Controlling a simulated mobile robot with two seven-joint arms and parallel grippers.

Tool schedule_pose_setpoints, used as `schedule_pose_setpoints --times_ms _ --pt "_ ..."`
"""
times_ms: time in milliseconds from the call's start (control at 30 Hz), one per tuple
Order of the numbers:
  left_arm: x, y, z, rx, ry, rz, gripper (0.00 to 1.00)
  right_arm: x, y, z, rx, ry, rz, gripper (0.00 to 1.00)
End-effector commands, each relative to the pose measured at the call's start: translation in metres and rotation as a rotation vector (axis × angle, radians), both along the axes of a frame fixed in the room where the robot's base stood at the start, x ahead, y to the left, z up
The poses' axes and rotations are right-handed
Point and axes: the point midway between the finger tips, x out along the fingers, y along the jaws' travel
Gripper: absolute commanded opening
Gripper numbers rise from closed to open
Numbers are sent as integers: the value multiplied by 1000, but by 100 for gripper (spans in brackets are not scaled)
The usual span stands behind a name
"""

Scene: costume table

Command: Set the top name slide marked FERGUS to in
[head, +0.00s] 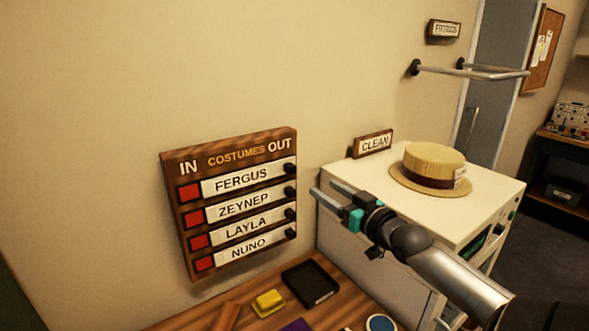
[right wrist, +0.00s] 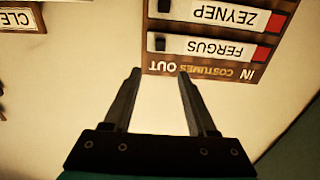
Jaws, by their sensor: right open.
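The wooden costumes board (head: 183,262) hangs on the wall, with IN at its top left and OUT at its top right. The white FERGUS slide (head: 242,180) is its top row, with a black knob (head: 290,169) at its right end and a red patch (head: 190,192) showing at its left. My right gripper (head: 322,187) is open and empty, to the right of the FERGUS knob. In the right wrist view the board appears upside down, with the FERGUS slide (right wrist: 210,47) beyond the open fingers (right wrist: 159,72). My left gripper is not in view.
The ZEYNEP (head: 244,206), LAYLA (head: 246,229) and NUNO (head: 248,248) slides sit below, also with red at their left. A white cabinet (head: 345,185) bearing a straw hat (head: 433,165) stands right. A black tray (head: 311,284) and yellow object (head: 268,302) lie on the table below.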

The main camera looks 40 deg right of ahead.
Motion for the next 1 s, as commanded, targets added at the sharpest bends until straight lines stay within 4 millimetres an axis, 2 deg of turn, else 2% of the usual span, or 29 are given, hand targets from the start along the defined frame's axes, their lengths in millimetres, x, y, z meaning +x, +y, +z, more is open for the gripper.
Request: schedule_pose_setpoints --times_ms 167,433,1000 --pt "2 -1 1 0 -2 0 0 21 -3 1 0 -1 0 57" --pt "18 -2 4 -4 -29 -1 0 50 -6 1 -1 0 -1 57" --pt "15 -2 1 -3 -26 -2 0 109 -12 0 -2 1 -1 57"
